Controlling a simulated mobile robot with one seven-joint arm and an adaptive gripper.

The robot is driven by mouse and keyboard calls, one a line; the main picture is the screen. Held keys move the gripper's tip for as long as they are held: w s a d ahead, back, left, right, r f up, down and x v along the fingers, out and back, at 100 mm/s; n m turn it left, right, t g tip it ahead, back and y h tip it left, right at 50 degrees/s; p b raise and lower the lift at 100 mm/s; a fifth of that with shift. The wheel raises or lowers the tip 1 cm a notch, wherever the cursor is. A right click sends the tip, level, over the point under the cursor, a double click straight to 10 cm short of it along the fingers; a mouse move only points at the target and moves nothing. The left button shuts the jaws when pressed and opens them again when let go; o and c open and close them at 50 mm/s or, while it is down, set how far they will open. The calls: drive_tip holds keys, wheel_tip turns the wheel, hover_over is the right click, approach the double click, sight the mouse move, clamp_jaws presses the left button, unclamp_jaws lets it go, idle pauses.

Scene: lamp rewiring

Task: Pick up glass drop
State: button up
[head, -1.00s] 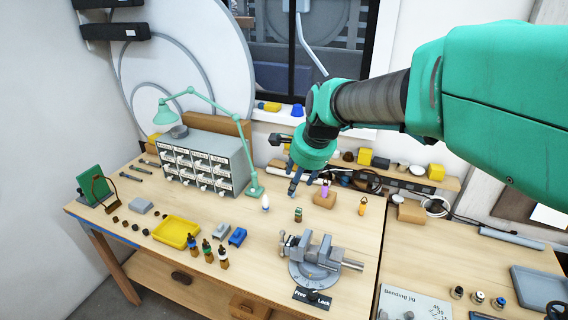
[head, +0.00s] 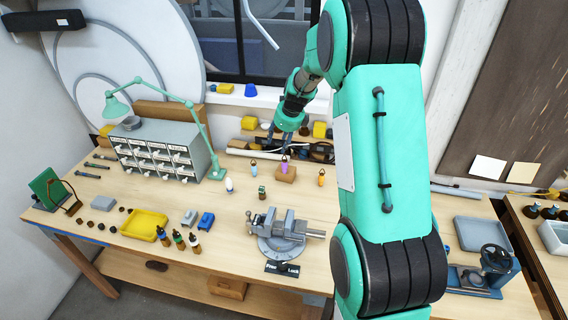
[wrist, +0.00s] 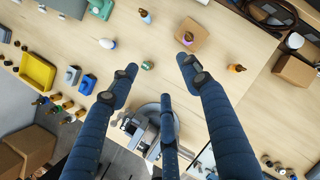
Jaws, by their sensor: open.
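Three small glass drops with loop tops show in the head view: a purple one (head: 284,166) on a wooden block (head: 287,175), an orange one (head: 321,178) to its right, and a blue one (head: 253,166) to its left. I cannot tell which one is meant. In the wrist view, the purple drop (wrist: 188,38) lies just beyond my right fingertip, the orange drop (wrist: 237,68) farther right and the blue drop (wrist: 145,16) upper left. My gripper (wrist: 158,72) is open and empty, its fingers spread above the bench. In the head view my gripper (head: 278,142) hangs near the purple drop.
A white bulb-shaped piece (head: 229,184) and a small green piece (head: 262,192) stand nearby. A grey vise (head: 280,235) is in front, and a drawer cabinet (head: 165,155) with a green lamp (head: 148,84) is at left. A crowded shelf runs behind. A yellow tray (head: 145,225) sits front left.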

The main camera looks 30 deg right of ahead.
drive_tip(key=w+d+f+m+p, duration=0.1)
drive_tip(key=w+d+f+m, duration=0.2)
drive_tip(key=d+f, duration=0.3)
drive_tip(key=shift+d+f+m+p, duration=0.4)
drive_tip(key=shift+d+m, duration=0.35)
drive_tip(key=shift+m, duration=0.15)
approach(284, 160)
drive_tip(key=x, duration=0.4)
drive_tip(key=shift+f, duration=0.35)
drive_tip(key=shift+p+x, duration=0.6)
drive_tip(key=shift+x, duration=2.1)
drive_tip(key=shift+s, duration=0.1)
clamp_jaws()
